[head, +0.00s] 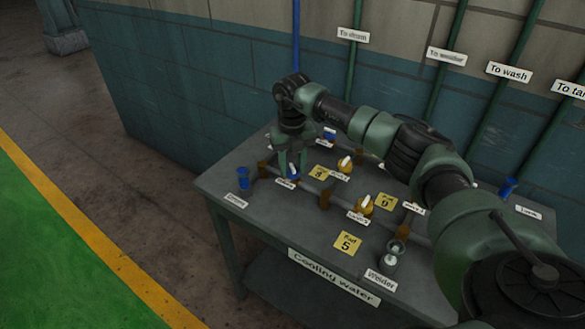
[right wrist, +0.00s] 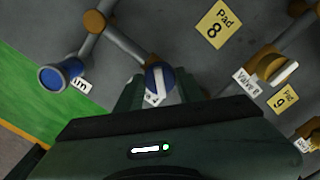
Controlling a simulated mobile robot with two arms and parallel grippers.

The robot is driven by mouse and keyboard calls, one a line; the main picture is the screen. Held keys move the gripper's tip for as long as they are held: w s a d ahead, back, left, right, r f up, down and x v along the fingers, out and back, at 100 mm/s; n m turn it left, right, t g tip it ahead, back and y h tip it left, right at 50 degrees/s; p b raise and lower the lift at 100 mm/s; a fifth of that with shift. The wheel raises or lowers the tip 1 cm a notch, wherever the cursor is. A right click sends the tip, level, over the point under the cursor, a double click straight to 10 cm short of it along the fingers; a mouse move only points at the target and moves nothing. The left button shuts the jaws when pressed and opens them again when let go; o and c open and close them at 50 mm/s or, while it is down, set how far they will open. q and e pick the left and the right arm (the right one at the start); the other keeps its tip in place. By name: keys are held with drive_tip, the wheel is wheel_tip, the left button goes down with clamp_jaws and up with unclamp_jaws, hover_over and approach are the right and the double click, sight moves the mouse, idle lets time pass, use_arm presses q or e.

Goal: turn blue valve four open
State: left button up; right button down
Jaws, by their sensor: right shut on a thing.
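A blue valve (head: 294,176) with a white bar handle sits on a pipe near the left of the grey table. Its small label is too blurred to read. In the right wrist view the blue valve (right wrist: 154,82) lies between my fingers, its white bar pointing roughly up the picture. My right gripper (head: 291,163) reaches down from above and is shut on this valve; it also shows in the right wrist view (right wrist: 161,90). Another blue valve (head: 329,133) stands farther back, partly behind my arm. My left gripper is not in view.
Yellow valves (head: 344,163) and (head: 363,205) stand close by on the pipes. A blue cup-like fitting (head: 243,178) is at the table's left end, a clear one (head: 392,253) at the front. A "Cooling water" sign (head: 333,276) marks the front edge. A wall stands behind.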

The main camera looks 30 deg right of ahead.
sight(293, 167)
drive_tip(key=n+b, duration=0.1)
drive_tip(key=n, duration=0.3)
drive_tip(key=shift+n, duration=0.3)
drive_tip(key=shift+n+b, duration=0.3)
drive_tip(key=shift+n, duration=1.3)
drive_tip(key=c, duration=0.9)
unclamp_jaws()
wheel_tip(293, 167, up, 8)
drive_tip(key=shift+f+b, duration=0.1)
drive_tip(key=shift+b, duration=0.65)
